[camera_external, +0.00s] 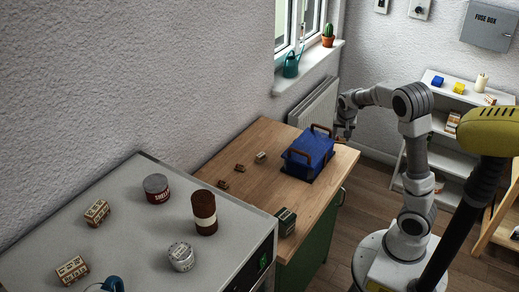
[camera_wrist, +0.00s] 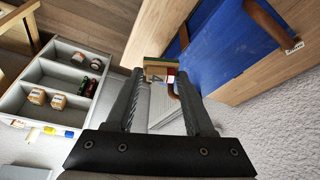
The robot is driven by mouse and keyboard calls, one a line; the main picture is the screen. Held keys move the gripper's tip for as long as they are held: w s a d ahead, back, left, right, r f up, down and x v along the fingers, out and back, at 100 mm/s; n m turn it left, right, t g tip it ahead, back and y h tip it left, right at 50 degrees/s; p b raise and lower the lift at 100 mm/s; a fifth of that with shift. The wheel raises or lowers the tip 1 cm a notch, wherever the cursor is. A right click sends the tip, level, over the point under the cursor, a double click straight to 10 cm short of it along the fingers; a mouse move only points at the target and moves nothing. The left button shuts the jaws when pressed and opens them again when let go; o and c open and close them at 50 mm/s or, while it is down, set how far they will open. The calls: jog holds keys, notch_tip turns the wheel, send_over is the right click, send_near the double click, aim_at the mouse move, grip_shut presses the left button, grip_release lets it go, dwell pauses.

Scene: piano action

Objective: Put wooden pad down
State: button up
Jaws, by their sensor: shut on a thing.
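The wooden pad (camera_wrist: 155,65) is a small block with a tan face and green and red edges. It shows between my fingertips in the wrist view. My gripper (camera_wrist: 158,80) is shut on it. In the external view my gripper (camera_external: 345,134) is by the far right end of the wooden table (camera_external: 262,137), just beyond the blue toolbox (camera_external: 310,150) with brown handles. The pad cannot be made out there. In the wrist view the blue toolbox (camera_wrist: 222,48) is right of the pad, and the pad overlaps the table edge in the picture. Whether they touch cannot be told.
Small brown blocks (camera_external: 239,168) lie on the table's left part, with bare wood around them. A dark green box (camera_external: 286,222) is near the front edge. A grey cabinet (camera_external: 125,215) with cans stands at left. A white shelf (camera_external: 450,160) stands at right.

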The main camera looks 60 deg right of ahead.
jog(key=w+a+r+n+t+y+p, duration=0.1)
jog(key=w+a+r+n+p, duration=0.3)
jog(key=a, duration=0.7)
jog(key=w+a+r+n+y+b, duration=0.1)
jog(key=w+a+r+n, duration=0.15)
jog(key=a+r, duration=0.6)
jog(key=w+a+r+n+t+p, duration=0.1)
jog(key=w+a+r+n+p, duration=0.15)
jog(key=a, duration=1.05)
jog(key=s+a+r+n+y+p, duration=0.1)
jog(key=s+a+r+n, duration=0.2)
jog(key=a, duration=0.6)
jog(key=s+a+r+n+y+p, duration=0.1)
jog(key=s+a+r, duration=0.1)
jog(key=a+r, duration=0.5)
jog(key=p, duration=0.2)
send_over(241, 220)
jog(key=s, duration=0.1)
jog(key=shift+t, duration=0.3)
jog(key=f, duration=0.8)
jog(key=shift+s+d+f, duration=0.15)
jog(key=shift+s+d, duration=0.05)
jog(key=shift+d, duration=0.1)
jog(key=shift+a+f, duration=0.4)
jog(key=shift+f, duration=1.85)
jog(key=shift+f, duration=0.1)
